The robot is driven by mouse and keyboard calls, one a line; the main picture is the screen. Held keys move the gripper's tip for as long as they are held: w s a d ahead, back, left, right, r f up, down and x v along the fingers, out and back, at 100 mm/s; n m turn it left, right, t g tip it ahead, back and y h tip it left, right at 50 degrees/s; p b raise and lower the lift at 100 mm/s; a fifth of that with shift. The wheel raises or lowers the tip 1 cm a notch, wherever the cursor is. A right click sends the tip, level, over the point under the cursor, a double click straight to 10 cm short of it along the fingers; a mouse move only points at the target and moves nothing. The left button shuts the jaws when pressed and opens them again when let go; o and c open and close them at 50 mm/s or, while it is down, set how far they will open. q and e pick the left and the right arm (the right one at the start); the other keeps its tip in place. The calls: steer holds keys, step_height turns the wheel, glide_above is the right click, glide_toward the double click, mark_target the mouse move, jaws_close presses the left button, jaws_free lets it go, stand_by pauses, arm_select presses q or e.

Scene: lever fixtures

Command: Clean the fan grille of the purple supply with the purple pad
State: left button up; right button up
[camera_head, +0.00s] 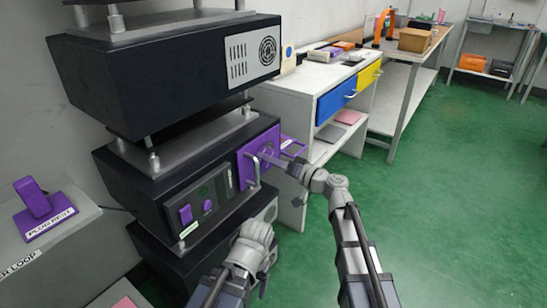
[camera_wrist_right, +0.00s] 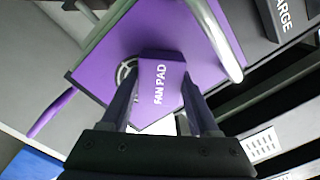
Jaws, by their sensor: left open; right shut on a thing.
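The purple supply (camera_head: 225,190) is a dark box in the middle of the stack in the head view, with a purple panel (camera_head: 250,160) at the right of its front. In the right wrist view the panel (camera_wrist_right: 98,62) shows a round fan grille (camera_wrist_right: 124,72), mostly hidden behind the pad. My right gripper (camera_head: 277,160) is shut on the purple pad (camera_wrist_right: 160,88), marked FAN PAD, in front of the grille. Whether the pad touches the grille I cannot tell. My left gripper (camera_head: 258,234) is open and empty, below and in front of the supply.
A metal handle (camera_head: 254,172) stands out from the supply's front beside the panel, close to my right gripper. Another dark unit (camera_head: 170,75) sits above. A white cabinet (camera_head: 312,85) stands behind to the right. The green floor at right is clear.

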steer(key=shift+s+a, duration=0.3)
steer(key=shift+s, duration=0.2)
steer(key=shift+d, duration=0.1)
steer(key=shift+v, duration=2.9)
steer(key=shift+d, duration=0.1)
steer(key=shift+v, duration=1.45)
